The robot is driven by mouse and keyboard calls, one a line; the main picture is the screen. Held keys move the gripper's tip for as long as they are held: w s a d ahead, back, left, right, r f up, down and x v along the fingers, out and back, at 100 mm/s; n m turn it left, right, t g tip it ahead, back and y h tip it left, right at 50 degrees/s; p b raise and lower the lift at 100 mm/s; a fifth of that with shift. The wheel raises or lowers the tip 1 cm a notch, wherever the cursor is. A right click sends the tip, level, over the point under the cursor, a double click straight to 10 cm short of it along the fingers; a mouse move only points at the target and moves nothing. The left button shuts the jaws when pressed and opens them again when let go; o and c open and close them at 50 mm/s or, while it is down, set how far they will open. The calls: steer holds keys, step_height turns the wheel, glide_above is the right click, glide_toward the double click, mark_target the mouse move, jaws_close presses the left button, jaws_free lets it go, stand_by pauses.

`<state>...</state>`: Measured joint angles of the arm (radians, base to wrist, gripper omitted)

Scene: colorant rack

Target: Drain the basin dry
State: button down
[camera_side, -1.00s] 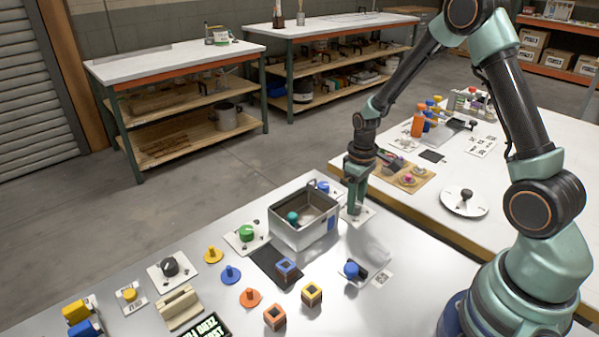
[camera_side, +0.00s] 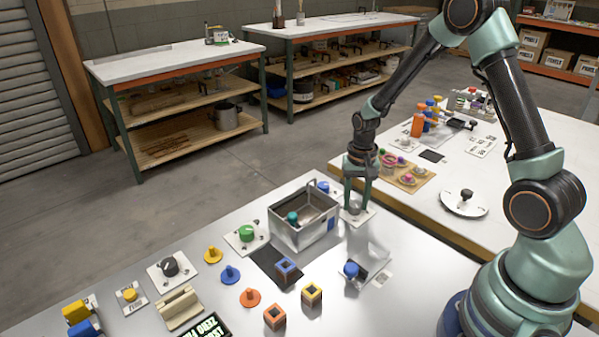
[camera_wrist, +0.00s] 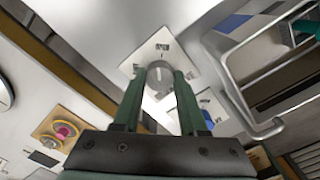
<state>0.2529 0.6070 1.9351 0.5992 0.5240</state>
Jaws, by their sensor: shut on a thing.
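The metal basin (camera_side: 292,236) stands on the near table, with a teal ball (camera_side: 292,217) inside. I cannot tell how much liquid it holds. To its right is a grey round knob (camera_wrist: 160,77) on a white marked plate (camera_wrist: 138,62). My gripper (camera_side: 356,206) points down at this plate, its two fingers shut on the knob from either side. The wrist view shows the knob between the fingertips, with a pale line across its top. The basin's rim is at the right of that view.
A green knob (camera_side: 247,232) is left of the basin and a blue knob (camera_side: 323,186) behind it. Coloured cubes, pegs and a blue-knobbed piece (camera_side: 351,270) lie in front. A second white table (camera_side: 528,165) with bottles and a dial adjoins on the right.

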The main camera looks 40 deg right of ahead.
mark_target(355, 204)
steer(key=shift+m, duration=0.8)
steer(key=shift+c, duration=2.2)
jaws_free()
steer(key=shift+r, duration=0.1)
step_height(355, 204, up, 12)
